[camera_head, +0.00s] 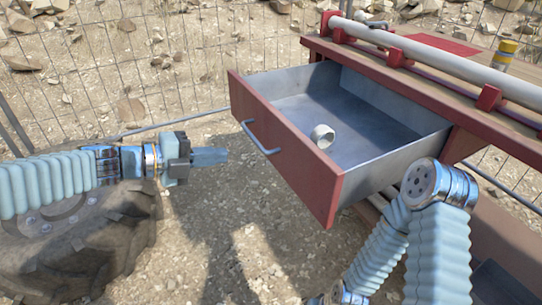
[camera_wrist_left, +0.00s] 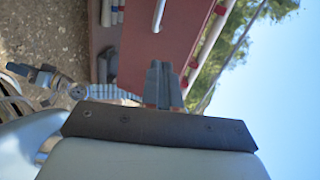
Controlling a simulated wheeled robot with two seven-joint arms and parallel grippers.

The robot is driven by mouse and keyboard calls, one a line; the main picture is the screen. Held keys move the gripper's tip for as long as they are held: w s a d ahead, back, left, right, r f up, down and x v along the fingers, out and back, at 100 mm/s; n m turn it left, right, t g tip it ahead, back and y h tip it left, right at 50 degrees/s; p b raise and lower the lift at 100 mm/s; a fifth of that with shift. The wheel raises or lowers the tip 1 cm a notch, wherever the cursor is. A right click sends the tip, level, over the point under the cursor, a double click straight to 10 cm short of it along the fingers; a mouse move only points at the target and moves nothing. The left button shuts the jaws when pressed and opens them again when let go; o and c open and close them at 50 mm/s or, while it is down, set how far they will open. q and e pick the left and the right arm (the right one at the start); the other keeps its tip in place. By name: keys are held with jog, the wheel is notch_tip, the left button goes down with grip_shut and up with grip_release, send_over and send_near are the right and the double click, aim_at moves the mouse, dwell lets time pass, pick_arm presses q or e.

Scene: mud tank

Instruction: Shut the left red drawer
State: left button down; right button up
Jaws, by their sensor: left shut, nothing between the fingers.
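The left red drawer (camera_head: 290,150) is pulled well out of the red-framed bench, showing its grey metal inside. Its front carries a pale bar handle (camera_head: 260,138). A short whitish ring (camera_head: 322,136) lies on the drawer floor. My left gripper (camera_head: 222,156) is shut and empty, pointing right, a little left of the drawer front and apart from it. In the left wrist view its fingers (camera_wrist_left: 163,82) show against a red panel (camera_wrist_left: 150,50) with a pale bar. My right gripper (camera_wrist_left: 38,76) shows small and dark in the left wrist view; its jaws are unclear.
A large tyre (camera_head: 75,240) is at lower left. A wire fence (camera_head: 175,60) runs behind. Gravel lies between tyre and drawer.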

pick_arm(q)
jog(key=m, duration=0.1)
jog(key=b, duration=0.2)
send_near(284, 148)
jog(key=x, duration=0.5)
jog(key=shift+f, duration=0.2)
jog(key=shift+w+d, duration=0.3)
jog(key=shift+d, duration=0.35)
